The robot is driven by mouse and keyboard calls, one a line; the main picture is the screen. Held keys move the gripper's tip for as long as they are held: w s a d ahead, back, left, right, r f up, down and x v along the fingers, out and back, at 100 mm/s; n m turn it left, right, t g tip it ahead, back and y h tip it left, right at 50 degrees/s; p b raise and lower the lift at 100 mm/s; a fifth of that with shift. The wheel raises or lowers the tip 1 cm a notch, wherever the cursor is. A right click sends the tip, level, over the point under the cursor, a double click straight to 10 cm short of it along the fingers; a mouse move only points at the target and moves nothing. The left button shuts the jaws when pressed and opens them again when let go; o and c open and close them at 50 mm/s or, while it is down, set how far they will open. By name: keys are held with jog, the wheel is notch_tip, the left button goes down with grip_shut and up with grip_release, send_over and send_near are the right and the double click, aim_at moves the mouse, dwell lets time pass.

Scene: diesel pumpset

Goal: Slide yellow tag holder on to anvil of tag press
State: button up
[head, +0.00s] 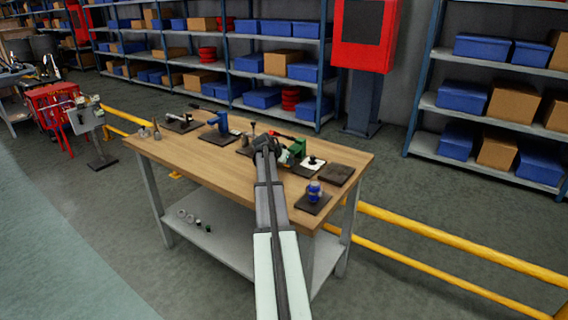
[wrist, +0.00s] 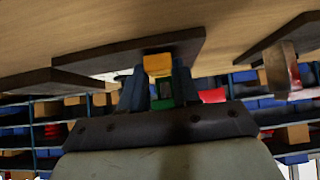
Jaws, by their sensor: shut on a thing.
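The yellow tag holder (wrist: 158,65) sits between the fingertips of my gripper (wrist: 159,84) in the wrist view, and the fingers are shut on it. The arm hides the holder in the head view. My gripper (head: 268,150) is low over the middle of the workbench there. A green press (head: 297,147), which looks like the tag press, stands just right of it with a red lever (head: 281,136). Green also shows between my fingers in the wrist view (wrist: 162,92). The anvil cannot be made out, nor whether the holder touches it.
The wooden bench (head: 190,155) also holds a blue press (head: 220,122) on the left, a blue jar (head: 314,190) on a dark plate, and a bare dark plate (head: 336,175). Bare wood lies at the front left. A yellow rail (head: 440,237) runs behind.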

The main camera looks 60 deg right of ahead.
jog(key=shift+d, duration=1.4)
jog(key=shift+f, duration=0.15)
jog(key=o, duration=0.9)
jog(key=shift+a, duration=0.15)
